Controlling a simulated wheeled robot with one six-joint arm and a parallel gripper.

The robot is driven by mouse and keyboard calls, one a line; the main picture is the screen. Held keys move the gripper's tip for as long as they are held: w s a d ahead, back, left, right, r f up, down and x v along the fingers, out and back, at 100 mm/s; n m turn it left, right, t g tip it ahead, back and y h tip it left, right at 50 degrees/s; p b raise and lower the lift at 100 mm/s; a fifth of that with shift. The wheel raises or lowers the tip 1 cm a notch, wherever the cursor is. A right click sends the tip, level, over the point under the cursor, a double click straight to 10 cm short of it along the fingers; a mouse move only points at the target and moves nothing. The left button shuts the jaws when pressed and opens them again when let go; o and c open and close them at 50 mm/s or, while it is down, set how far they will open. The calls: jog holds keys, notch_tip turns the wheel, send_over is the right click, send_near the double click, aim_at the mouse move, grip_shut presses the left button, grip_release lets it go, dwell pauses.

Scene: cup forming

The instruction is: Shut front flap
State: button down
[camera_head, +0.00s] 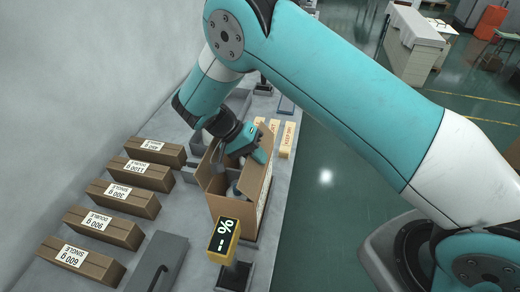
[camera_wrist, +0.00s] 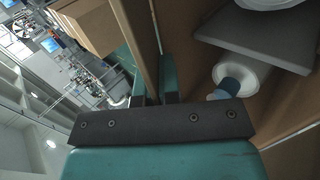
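An open cardboard box (camera_head: 254,205) stands on the grey counter in the head view, with a white item inside. In the wrist view a grey panel (camera_wrist: 262,38) and a white round item (camera_wrist: 240,75) show inside it. My gripper (camera_head: 262,155) is at the far right part of the box's top. In the wrist view a cardboard panel (camera_wrist: 142,35) of the box runs between my two close-set fingers (camera_wrist: 154,82), which appear shut on it. I cannot tell which flap this is. The arm hides part of the box's far side.
Several labelled brown cartons (camera_head: 92,227) lie in a row on the counter's left. A yellow display (camera_head: 223,241) stands in front of the box. Yellow blocks (camera_head: 288,140) lie beyond it. The green floor (camera_head: 330,215) to the right is open, past the counter's edge.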

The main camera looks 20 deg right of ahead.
jog(key=shift+f+g+h+p, duration=0.1)
jog(key=shift+g+h+p, duration=0.2)
dwell(0.4)
jog(key=c, duration=1.3)
grip_release()
jog(key=shift+w, duration=0.1)
